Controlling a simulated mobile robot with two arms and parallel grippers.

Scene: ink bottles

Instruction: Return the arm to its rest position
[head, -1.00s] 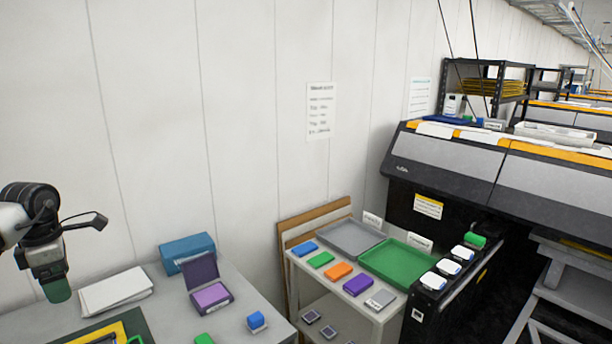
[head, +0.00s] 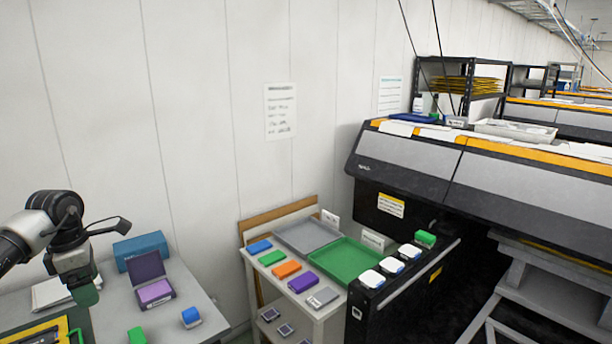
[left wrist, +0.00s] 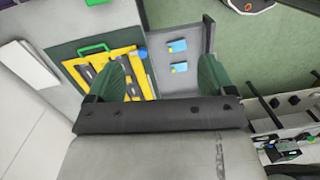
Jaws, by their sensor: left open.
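My left arm comes in from the left edge in the head view, and its gripper (head: 86,296) hangs down over the near left table. In the left wrist view the two green fingers of the left gripper (left wrist: 160,80) stand wide apart with nothing between them. They are above the region around a yellow tray of tools (left wrist: 140,78). The fingertips do not seem to touch anything. My right gripper is in neither view.
The grey table (head: 205,307) holds a blue box (head: 140,249), an open purple case (head: 152,288) and small blue and green items. A white cart with a green tray (head: 343,262) stands beside the black printer (head: 400,235), where white-topped bottles and a green one sit. A wall closes the back.

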